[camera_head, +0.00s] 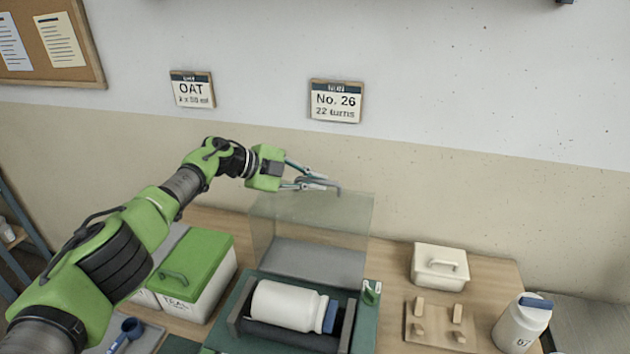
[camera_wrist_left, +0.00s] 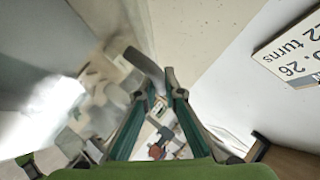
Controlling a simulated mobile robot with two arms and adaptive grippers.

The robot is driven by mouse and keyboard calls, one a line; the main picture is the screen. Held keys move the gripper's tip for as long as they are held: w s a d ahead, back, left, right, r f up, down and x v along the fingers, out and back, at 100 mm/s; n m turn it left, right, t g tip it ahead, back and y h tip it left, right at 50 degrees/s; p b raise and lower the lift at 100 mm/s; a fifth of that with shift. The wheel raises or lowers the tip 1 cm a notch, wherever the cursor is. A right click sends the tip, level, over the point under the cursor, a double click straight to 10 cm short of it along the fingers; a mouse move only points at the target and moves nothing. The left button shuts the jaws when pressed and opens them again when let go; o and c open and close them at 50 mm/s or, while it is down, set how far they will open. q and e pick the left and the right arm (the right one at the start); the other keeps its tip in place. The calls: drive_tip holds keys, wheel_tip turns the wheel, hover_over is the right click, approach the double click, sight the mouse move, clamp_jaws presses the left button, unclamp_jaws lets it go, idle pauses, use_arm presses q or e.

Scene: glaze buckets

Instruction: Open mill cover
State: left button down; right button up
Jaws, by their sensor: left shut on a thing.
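The clear mill cover (camera_head: 345,240) stands raised behind the mill (camera_head: 255,338), with its grey handle (camera_head: 336,187) at the top edge. A white jar with a blue cap (camera_head: 288,304) lies on its side in the mill, uncovered from above. My left gripper (camera_head: 312,182) is shut on the cover's handle, high against the wall. In the left wrist view the fingers of my left gripper (camera_wrist_left: 162,85) come together at the grey handle; the cover itself is hard to make out there. My right gripper is not in view.
A green-lidded bin (camera_head: 195,262) stands left of the mill. A white lidded box (camera_head: 439,262), a wooden rack (camera_head: 420,335) and a white jar (camera_head: 515,328) stand to the right. The wall with its signs (camera_head: 336,101) is close behind my left gripper.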

use_arm(q)
drive_tip(key=shift+r, duration=0.1)
drive_tip(key=c, duration=2.4)
unclamp_jaws()
drive_tip(key=shift+s+a+r, duration=0.1)
drive_tip(key=shift+a+r, duration=0.05)
drive_tip(key=shift+a, duration=0.2)
drive_tip(key=v, duration=1.1)
drive_tip(key=shift+s+r, duration=0.15)
